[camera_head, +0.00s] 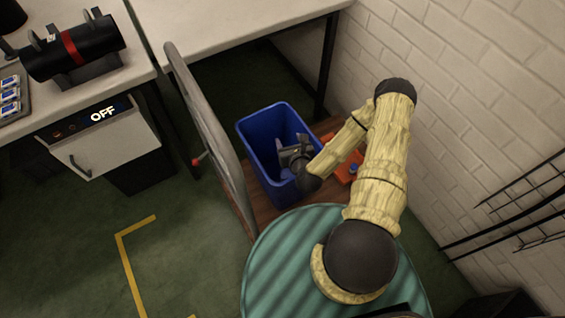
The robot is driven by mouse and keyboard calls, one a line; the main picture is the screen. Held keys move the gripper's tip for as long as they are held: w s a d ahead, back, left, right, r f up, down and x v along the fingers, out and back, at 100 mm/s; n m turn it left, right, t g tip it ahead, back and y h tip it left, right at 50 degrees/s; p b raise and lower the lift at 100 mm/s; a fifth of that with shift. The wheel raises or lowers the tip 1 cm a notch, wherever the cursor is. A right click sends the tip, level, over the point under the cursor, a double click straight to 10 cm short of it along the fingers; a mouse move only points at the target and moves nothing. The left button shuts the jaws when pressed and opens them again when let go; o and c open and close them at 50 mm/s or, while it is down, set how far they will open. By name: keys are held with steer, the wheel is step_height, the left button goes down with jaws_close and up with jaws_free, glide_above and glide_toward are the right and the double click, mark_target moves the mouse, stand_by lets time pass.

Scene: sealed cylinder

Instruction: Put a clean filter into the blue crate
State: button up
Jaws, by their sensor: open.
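The blue crate (252,135) stands on a brown wooden surface in the middle of the view. My gripper (289,160) is open and sits over and partly inside the crate's mouth, near its right side. A pale purplish shape shows at the jaws, but I cannot tell whether it is a filter or part of the crate's inside. Small blue-and-white items (10,96) lie in a tray (23,112) at the far left edge; I cannot tell if they are filters. My arm hides part of the crate's right side.
A black cylinder with a red band (75,46) lies on a stand on the left bench. Below it is a cabinet marked OFF (110,140). A grey upright panel (212,128) stands left of the crate. An orange object (345,168) lies right of it. A brick wall bounds the right.

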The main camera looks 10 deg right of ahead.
steer(key=p+v, duration=0.5)
steer(key=v, duration=0.9)
steer(key=shift+s, duration=0.25)
steer(key=shift+a+r, duration=0.1)
steer(key=shift+r, duration=0.05)
